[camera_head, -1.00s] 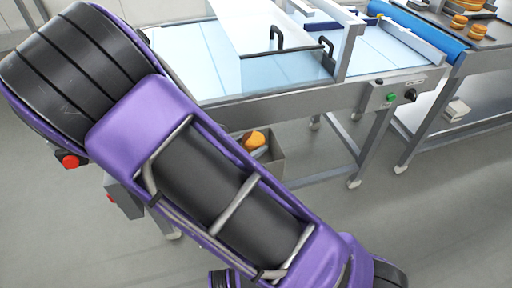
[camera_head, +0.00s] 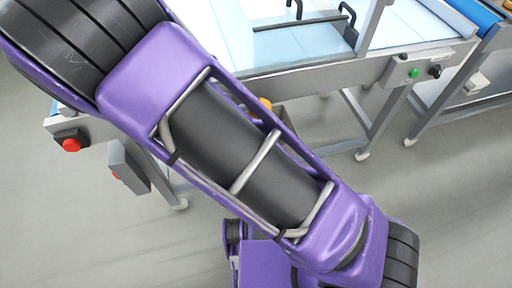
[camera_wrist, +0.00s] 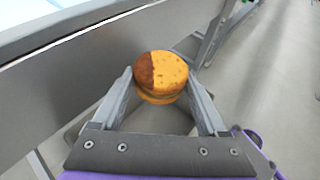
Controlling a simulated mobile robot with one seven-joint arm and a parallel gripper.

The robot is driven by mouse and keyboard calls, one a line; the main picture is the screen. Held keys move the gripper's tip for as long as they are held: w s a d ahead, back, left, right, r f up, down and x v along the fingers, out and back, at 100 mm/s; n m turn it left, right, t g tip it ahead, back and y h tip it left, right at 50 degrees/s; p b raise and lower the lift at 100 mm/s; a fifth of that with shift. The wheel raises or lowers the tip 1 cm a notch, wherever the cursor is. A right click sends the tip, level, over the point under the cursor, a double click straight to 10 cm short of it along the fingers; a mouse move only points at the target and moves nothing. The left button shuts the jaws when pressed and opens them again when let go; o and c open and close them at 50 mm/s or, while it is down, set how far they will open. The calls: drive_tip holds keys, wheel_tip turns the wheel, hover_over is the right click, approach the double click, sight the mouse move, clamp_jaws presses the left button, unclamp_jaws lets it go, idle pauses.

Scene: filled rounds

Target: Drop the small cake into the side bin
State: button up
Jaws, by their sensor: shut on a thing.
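The small cake (camera_wrist: 160,75), round with a brown part and a yellow-orange part on top, is between the fingertips of my gripper (camera_wrist: 160,82) in the wrist view. My gripper is shut on it. Below the cake, between the fingers, a grey box-like shape (camera_wrist: 158,120) shows; it looks like the side bin, mostly hidden by the gripper.
The conveyor table's metal side (camera_wrist: 75,85) runs along the left of the gripper in the wrist view. In the head view a control box with a green button (camera_head: 413,72) and a red stop button (camera_head: 71,145) sit on the table frame. The floor to the right is open.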

drive_tip(key=shift+f+b, duration=0.9)
drive_tip(key=shift+f, duration=0.6)
drive_tip(key=o, duration=0.8)
drive_tip(key=shift+c, duration=0.2)
drive_tip(key=p+v, duration=0.2)
drive_tip(key=v, duration=1.5)
drive_tip(key=shift+a+p, duration=0.25)
drive_tip(key=shift+p, duration=0.05)
